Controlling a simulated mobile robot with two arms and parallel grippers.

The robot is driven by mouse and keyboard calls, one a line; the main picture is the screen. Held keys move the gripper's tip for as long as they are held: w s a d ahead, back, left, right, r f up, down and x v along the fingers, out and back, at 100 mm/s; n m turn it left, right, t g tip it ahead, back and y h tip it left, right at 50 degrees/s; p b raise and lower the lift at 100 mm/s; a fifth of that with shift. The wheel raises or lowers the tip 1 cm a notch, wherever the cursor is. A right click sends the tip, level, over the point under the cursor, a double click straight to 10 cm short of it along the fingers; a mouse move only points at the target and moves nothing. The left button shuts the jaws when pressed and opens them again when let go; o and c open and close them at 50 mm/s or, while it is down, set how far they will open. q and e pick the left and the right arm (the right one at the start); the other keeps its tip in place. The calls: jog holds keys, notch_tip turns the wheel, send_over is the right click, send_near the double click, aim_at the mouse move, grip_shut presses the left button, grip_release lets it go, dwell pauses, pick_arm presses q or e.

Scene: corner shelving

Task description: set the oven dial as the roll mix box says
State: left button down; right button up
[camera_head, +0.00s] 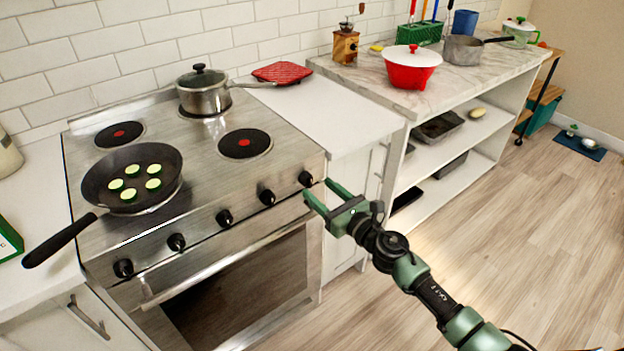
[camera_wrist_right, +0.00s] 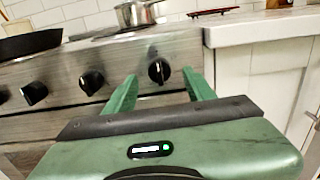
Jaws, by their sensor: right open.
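The stainless stove (camera_head: 200,150) has a row of several black dials along its front. The rightmost dial (camera_head: 305,179) also shows in the right wrist view (camera_wrist_right: 159,70), where its light pointer mark looks roughly upright. My right gripper (camera_head: 319,189) is open, just in front of this dial. In the wrist view the dial appears between its two green fingers (camera_wrist_right: 158,86); I see no clear contact. A green and white box (camera_head: 8,240) is cut off at the left edge; its text cannot be read, so I cannot tell whether it is the roll mix box. My left gripper is out of view.
A pan with green slices (camera_head: 130,178) and a lidded pot (camera_head: 204,92) stand on the stove. The oven handle (camera_head: 215,262) runs below the dials. A white counter (camera_head: 330,110) and open shelving (camera_head: 465,140) lie to the right. The wooden floor (camera_head: 510,240) is mostly clear.

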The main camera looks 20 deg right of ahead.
aim_at(311, 183)
jog(key=x, duration=0.4)
grip_shut()
jog(key=shift+m, duration=0.3)
